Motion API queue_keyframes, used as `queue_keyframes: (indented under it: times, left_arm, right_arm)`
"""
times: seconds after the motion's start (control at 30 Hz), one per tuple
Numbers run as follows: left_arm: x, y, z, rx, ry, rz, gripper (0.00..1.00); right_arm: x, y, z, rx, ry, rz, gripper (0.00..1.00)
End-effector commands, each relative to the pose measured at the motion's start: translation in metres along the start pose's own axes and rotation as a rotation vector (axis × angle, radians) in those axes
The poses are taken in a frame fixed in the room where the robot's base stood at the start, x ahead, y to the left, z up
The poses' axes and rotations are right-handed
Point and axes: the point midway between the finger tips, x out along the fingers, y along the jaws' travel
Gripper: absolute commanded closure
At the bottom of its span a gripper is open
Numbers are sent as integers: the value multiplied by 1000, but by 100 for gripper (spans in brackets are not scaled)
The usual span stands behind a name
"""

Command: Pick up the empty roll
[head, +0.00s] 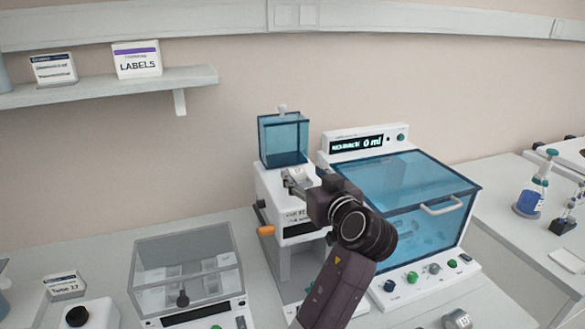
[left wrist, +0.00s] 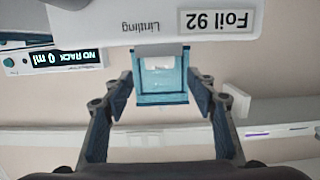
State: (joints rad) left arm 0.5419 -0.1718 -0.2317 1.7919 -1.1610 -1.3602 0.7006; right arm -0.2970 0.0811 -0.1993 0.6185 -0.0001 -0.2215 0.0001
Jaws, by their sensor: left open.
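I cannot pick out an empty roll for certain. A white sealing machine (head: 270,190) with a blue clear hopper (head: 284,140) stands mid-bench. Its front carries a "Foil 92" label, which shows upside down in the left wrist view (left wrist: 218,20). A small pale part (left wrist: 162,62) shows at the machine, between my fingers in that view; I cannot tell if it is a roll. My left gripper (head: 304,184) is at the machine's front, just below the hopper. Its fingers (left wrist: 160,97) are spread with nothing held between them. My right gripper is out of view.
A blue-lidded machine (head: 410,195) stands close right of my left arm. A clear-lidded box (head: 187,265) is at the left. A grey metal cylinder (head: 457,319) lies at the bench's front right. A shelf (head: 120,88) hangs at the upper left.

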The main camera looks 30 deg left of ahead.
Motion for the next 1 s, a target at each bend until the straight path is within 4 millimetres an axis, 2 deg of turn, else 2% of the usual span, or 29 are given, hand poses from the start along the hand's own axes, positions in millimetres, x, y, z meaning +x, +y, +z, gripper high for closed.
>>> queue_keyframes:
  times: [0.03, 0.17, 0.33, 0.5, 0.8, 1.0]
  left_arm:
    - [6, -1, -3, 2, 1, -3, 48]
    - [19, -1, -3, 2, 1, -2, 48]
    - [40, 0, -4, 4, 1, -4, 48]
    - [61, 0, -1, 1, 0, -3, 48]
    - [65, 1, 2, -1, -1, -1, 48]
    - [65, 1, 2, -1, -1, -1, 70]
  right_arm:
    - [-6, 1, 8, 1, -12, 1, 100]
    - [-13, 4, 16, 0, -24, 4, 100]
    - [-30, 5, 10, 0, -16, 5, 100]
    - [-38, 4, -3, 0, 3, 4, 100]
    - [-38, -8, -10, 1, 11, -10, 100]
    - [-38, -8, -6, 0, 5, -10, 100]
